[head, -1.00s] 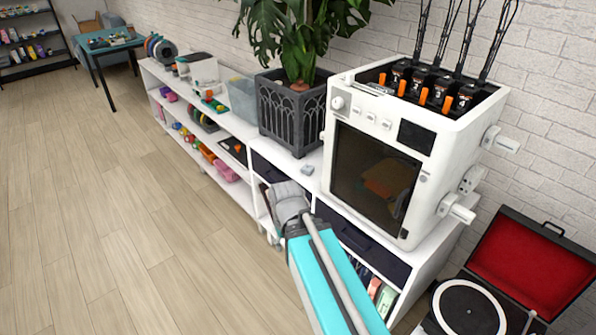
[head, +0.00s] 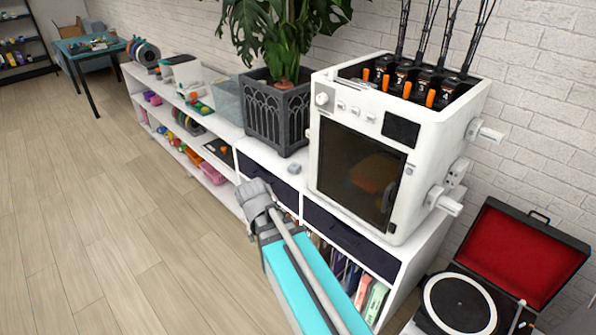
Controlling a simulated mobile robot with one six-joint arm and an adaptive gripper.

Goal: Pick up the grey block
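A small grey block (head: 294,168) lies on the white shelf top, between the dark plant pot and the white 3D printer. My arm reaches up from the bottom of the head view, in front of the shelf. Its grey end is left of and nearer than the block, apart from it. My gripper's fingers are hidden behind the arm's end, so I cannot see whether they are open or shut.
The white printer (head: 388,160) stands right of the block and the potted plant (head: 277,112) behind it on the left. The long white shelf (head: 262,152) carries spools and boxes farther left. A record player (head: 462,303) sits at the lower right. The wooden floor on the left is clear.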

